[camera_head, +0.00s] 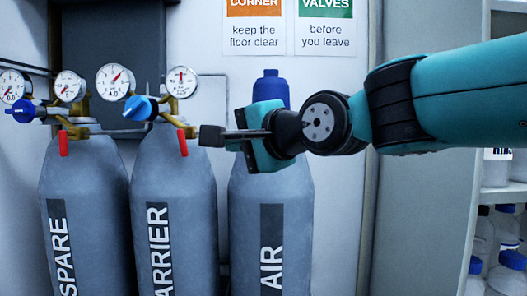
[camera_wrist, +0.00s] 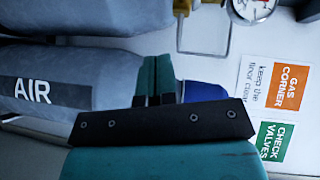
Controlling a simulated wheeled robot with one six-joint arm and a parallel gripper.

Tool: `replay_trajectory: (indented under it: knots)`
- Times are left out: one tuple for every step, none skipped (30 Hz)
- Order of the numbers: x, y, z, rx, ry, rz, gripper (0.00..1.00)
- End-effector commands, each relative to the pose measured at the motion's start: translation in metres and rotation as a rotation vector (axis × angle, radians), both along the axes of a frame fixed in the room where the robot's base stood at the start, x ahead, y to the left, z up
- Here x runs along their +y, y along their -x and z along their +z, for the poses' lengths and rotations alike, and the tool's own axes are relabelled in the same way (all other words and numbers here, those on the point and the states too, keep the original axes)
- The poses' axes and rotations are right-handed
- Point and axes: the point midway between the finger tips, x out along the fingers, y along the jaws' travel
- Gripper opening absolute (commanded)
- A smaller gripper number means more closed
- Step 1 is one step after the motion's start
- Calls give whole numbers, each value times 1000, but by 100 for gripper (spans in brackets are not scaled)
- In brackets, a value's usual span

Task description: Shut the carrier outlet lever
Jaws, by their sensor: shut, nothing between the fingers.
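The grey carrier cylinder (camera_head: 172,205) stands in the middle of the row, its label partly reading "ARRIER". A red lever (camera_head: 183,142) hangs down from its brass outlet fitting (camera_head: 178,121), roughly vertical and slightly tilted. A blue knob (camera_head: 140,108) is at the left of this fitting. My gripper (camera_head: 205,135) is shut and empty. It points left in front of the air cylinder, its tip just right of the red lever with a small gap. In the wrist view my fingers (camera_wrist: 156,75) are together. No red lever shows there.
The spare cylinder (camera_head: 83,205) at the left has its own red lever (camera_head: 63,143) and blue knob (camera_head: 25,111). The air cylinder (camera_head: 245,215) with a blue cap (camera_head: 270,86) is behind my gripper. Gauges (camera_head: 115,82) sit above. Shelves (camera_head: 497,200) with bottles are at right.

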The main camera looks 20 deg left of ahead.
Motion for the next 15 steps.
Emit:
replay_trajectory:
  knots:
    - [-10,4,0,-2,-2,-1,0]
    - [-14,5,1,-1,-2,-2,0]
    - [-20,8,2,-1,-2,-3,0]
    - [-24,9,3,-1,-2,-3,0]
    - [-27,10,3,-1,-1,-2,0]
    - [-30,12,4,-1,-1,-1,0]
    - [-32,13,4,-1,-1,-1,0]
    - [-34,14,5,-1,-1,-1,0]
    - [-36,15,5,-1,-1,-1,0]
    - [-37,15,5,0,0,-1,0]
    - [-37,15,6,0,0,-1,0]
    - [-38,15,6,0,0,-1,0]
    - [-38,15,6,0,0,-1,0]
    - [-38,15,6,0,0,-1,0]
    - [-38,15,6,0,0,-1,0]
